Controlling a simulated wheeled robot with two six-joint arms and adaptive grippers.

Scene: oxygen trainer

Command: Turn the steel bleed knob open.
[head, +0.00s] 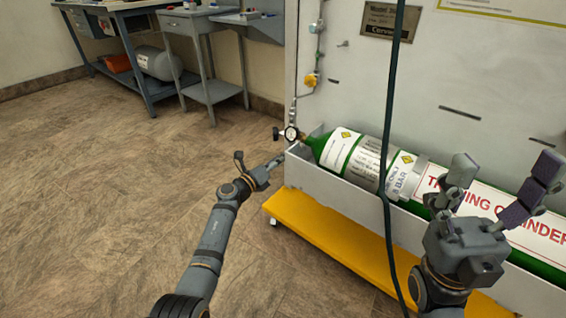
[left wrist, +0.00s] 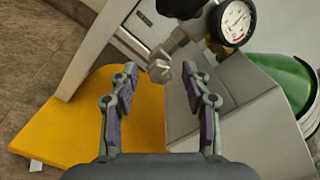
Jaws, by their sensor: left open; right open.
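The steel bleed knob (left wrist: 160,70) is a small lobed metal knob on a short stem below the pressure gauge (left wrist: 236,22). In the left wrist view it shows between the two fingertips of my left gripper (left wrist: 160,76), which is open. I cannot tell whether a finger touches it. In the head view my left gripper (head: 259,162) is just left of and below the gauge (head: 291,133), and the knob is too small to make out there. My right gripper (head: 505,172) is open and empty in front of the green cylinder (head: 341,153).
The cylinder lies in a grey trough (head: 330,186) above a yellow base (head: 320,228). A dark knob (left wrist: 179,8) sits beside the gauge. A dark hose (head: 388,140) hangs before the cylinder. Workbenches (head: 150,70) stand far back left; the floor at left is clear.

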